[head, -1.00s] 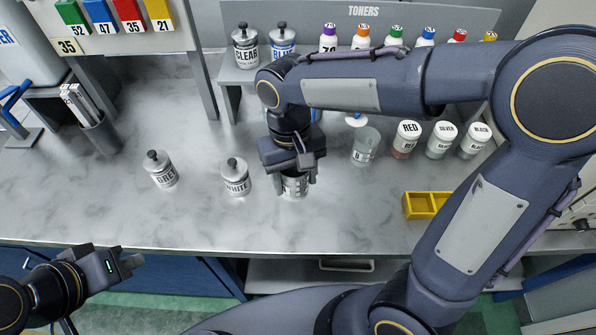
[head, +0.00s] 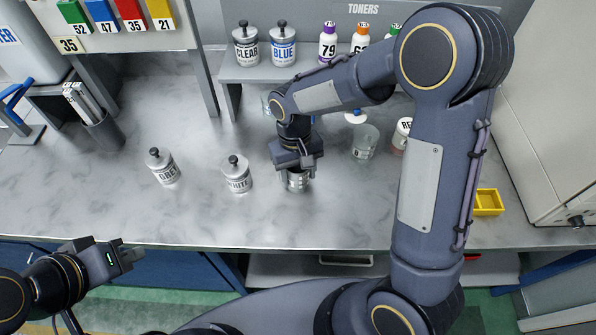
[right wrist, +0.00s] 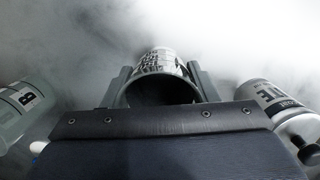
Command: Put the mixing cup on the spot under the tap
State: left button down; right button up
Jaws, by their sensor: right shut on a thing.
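The mixing cup (head: 297,181) is a clear cup with dark markings, upright at the middle of the counter. My right gripper (head: 297,168) is shut on it from above. The right wrist view shows the cup (right wrist: 160,78) between the two fingers. I cannot tell whether its base touches the counter. A white container with a cut-off label ending in "ER" (head: 22,45) stands at the far left. I cannot clearly make out a tap or the spot under it. My left gripper (head: 128,257) is by the counter's front edge at the left, its jaw opening unclear.
The white tin (head: 237,178) is close left of the cup; another labelled tin (head: 162,168) is further left. A clear cup marked B (head: 365,143) stands at right. A dark holder (head: 103,132) and a toner shelf (head: 262,73) stand behind. The left front counter is clear.

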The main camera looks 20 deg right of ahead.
jog(key=shift+f, duration=0.2)
jog(key=o, duration=1)
jog(key=shift+r, duration=0.15)
